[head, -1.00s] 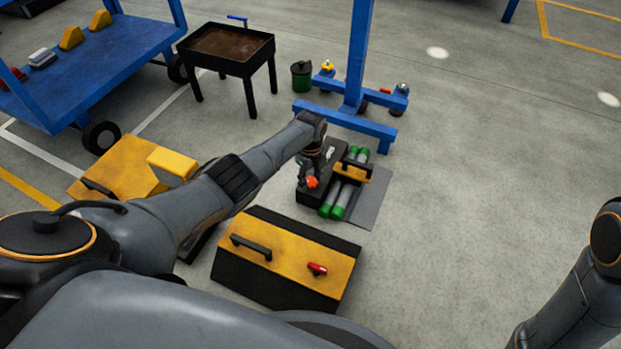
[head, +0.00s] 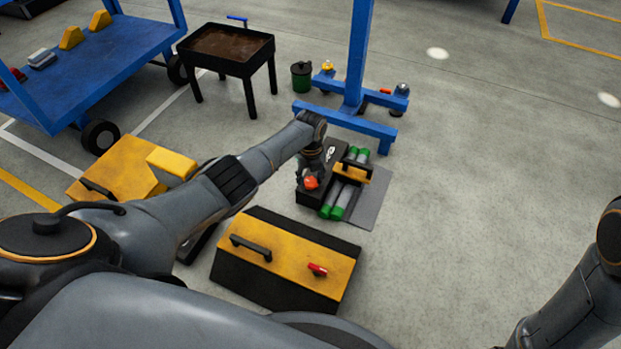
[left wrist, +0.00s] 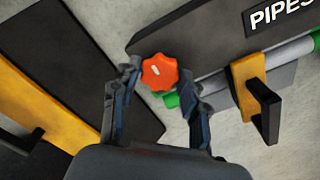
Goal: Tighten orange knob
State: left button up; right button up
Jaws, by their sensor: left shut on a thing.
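The orange knob (left wrist: 159,72) is a lobed disc with a white mark on its face. In the left wrist view it sits between the two fingertips of my left gripper (left wrist: 158,80), which is shut on it. The knob is at the end of a dark panel (left wrist: 212,50) that bears the word PIPES. In the head view the knob (head: 311,182) shows below my left gripper (head: 307,176), at the near end of the dark box. Only part of my right arm shows at the right edge of the head view, and its gripper is out of frame.
Grey pipes with green ends (head: 339,200) lie beside the panel, under a yellow bracket with a black handle (head: 353,170). A yellow and black toolbox (head: 290,258) stands close in front. A blue stand (head: 345,122) is behind. Floor at right is clear.

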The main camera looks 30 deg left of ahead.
aim_at(311, 182)
pick_arm(q)
jog(key=o, duration=1.1)
jog(key=shift+o, duration=0.2)
notch_tip(311, 182, up, 12)
